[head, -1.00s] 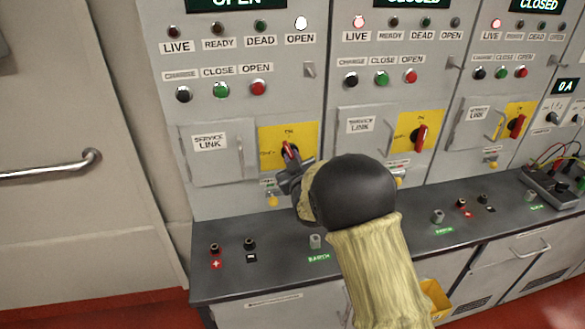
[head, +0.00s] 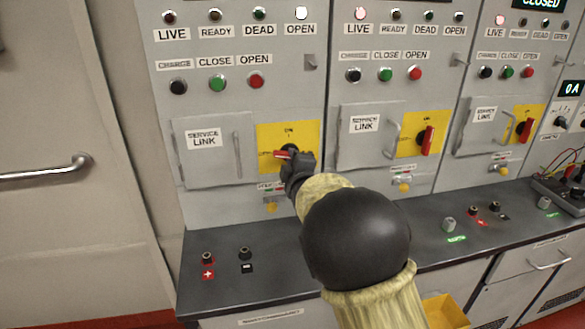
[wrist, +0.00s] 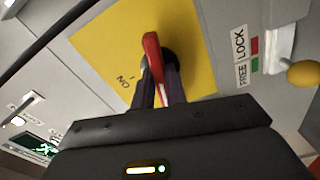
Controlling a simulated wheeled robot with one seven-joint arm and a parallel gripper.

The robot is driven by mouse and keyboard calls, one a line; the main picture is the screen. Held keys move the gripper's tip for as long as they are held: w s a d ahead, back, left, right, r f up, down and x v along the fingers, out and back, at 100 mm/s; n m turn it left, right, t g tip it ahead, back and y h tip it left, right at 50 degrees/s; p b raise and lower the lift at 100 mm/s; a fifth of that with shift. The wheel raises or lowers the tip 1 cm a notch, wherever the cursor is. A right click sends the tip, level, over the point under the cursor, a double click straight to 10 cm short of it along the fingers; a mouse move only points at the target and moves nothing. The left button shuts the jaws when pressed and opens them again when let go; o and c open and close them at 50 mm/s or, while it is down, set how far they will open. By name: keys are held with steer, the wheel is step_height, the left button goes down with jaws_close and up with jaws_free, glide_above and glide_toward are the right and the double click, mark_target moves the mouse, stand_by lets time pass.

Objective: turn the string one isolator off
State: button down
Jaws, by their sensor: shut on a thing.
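The string one isolator is a red handle (head: 284,154) on a yellow plate (head: 308,135) on the left panel. The handle lies nearly level, its end toward the label on the plate's left. My gripper (head: 290,160) is shut on this handle. In the wrist view the red handle (wrist: 152,55) stands between the two fingers of my gripper (wrist: 158,82), with the "ON" label off to its side. The fingers hide part of the handle and its hub. Above, the OPEN lamp (head: 301,14) on this panel is lit white.
A service link door (head: 215,165) is left of the plate. A yellow lock knob (head: 271,206) sits below it, and shows in the wrist view (wrist: 302,74). Similar panels with red handles (head: 427,140) stand to the right. A dark bench top (head: 225,280) juts out below.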

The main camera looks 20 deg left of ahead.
steer(key=shift+f+n+b, duration=0.1)
steer(key=shift+n+b, duration=0.7)
steer(key=shift+n, duration=0.5)
steer(key=c, duration=1.4)
jaws_free()
steer(key=shift+c, duration=0.2)
steer(key=shift+s, duration=0.15)
steer(key=b+v, duration=0.2)
steer(key=v, duration=1.5)
steer(key=shift+d, duration=0.2)
